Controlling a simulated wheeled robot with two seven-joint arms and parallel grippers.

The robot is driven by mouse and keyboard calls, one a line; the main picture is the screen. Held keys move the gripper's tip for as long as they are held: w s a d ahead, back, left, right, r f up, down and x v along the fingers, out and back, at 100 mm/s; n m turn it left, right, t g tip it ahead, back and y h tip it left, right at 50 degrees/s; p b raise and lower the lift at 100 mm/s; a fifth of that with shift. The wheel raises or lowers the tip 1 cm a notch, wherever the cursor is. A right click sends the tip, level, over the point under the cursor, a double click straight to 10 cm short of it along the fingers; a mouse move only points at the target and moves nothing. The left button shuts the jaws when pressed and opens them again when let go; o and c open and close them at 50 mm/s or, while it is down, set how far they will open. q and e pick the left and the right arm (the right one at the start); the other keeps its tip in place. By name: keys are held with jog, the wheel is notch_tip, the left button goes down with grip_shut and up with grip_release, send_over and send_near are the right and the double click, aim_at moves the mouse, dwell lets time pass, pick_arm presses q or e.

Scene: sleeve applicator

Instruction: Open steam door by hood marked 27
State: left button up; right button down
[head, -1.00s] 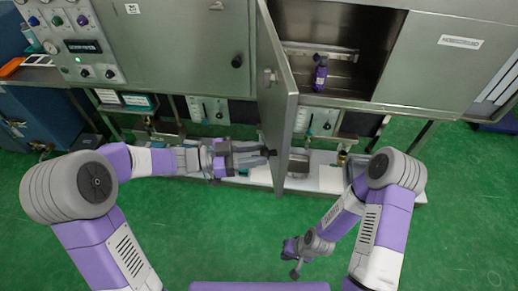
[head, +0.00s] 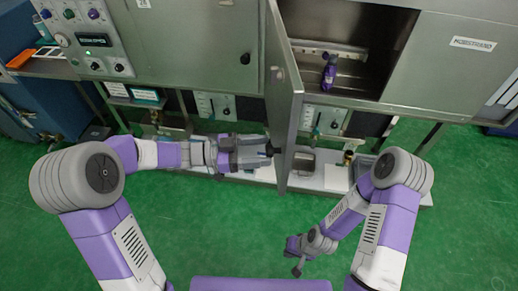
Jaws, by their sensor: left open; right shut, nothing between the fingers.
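The steam door (head: 287,95) is a grey metal panel that stands swung out towards me, seen nearly edge-on. The steel chamber behind it (head: 350,30) is uncovered, with a purple bottle (head: 329,72) inside. A small latch piece shows on the door's upper part. My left gripper (head: 270,151) is open beside the lower part of the door, on its left side; I cannot tell whether it touches. My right gripper (head: 294,262) is shut and empty, low over the green floor. A small label at the top edge (head: 143,3) is cut off and unreadable.
A control panel (head: 85,40) with knobs stands at the left, beside a closed grey cabinet front (head: 190,55). A labelled grey panel (head: 440,65) is at the right of the opening. A low white shelf (head: 330,177) runs under the door. The green floor in front is clear.

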pick_arm(q)
jog(key=a, duration=0.7)
jog(key=shift+s+a+p, duration=0.25)
jog(key=shift+s+p, duration=0.1)
jog(key=shift+s, duration=0.1)
